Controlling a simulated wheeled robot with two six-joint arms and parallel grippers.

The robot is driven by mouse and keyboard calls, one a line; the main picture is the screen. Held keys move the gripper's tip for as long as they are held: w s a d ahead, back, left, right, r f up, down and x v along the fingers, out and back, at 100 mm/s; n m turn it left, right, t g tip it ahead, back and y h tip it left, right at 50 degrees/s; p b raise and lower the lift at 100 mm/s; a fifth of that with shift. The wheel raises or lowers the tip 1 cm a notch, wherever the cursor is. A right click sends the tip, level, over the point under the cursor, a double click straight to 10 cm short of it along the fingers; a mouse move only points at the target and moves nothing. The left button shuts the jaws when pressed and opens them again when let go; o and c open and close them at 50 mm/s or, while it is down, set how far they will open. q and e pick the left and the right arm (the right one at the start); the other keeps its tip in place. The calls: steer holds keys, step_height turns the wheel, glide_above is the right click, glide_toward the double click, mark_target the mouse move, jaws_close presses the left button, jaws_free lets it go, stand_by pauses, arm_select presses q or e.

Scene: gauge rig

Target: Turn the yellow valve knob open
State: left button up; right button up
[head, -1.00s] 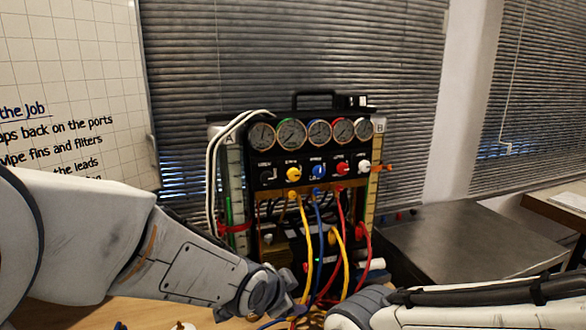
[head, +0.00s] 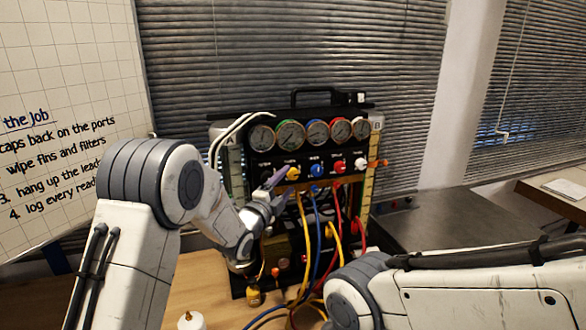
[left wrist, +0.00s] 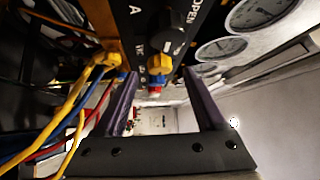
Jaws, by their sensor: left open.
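The yellow valve knob (head: 293,173) is on the black gauge panel (head: 268,178), second from the left in a row of knobs under the dials. It also shows in the left wrist view (left wrist: 158,66). My left gripper (head: 281,188) is open in front of the panel, its fingertips just left of and below the yellow knob in the head view. In the left wrist view the yellow knob appears between the two finger tips, beyond them; I cannot tell whether they touch it. Only links of my right arm show; its gripper is out of sight.
Black, blue (head: 317,170), red (head: 340,167) and white (head: 361,165) knobs share the row. Yellow, blue and red hoses (head: 322,240) hang below, close to my left gripper. A small white-topped object (head: 190,321) stands on the wooden table. A grey metal bench (head: 450,235) is at right.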

mark_target(292, 176)
arm_select(q)
steer(key=shift+p+x, duration=0.75)
steer(key=shift+x, duration=1.45)
arm_select(e)
steer(key=shift+r, duration=1.15)
arm_select(q)
steer(key=shift+c, duration=0.4)
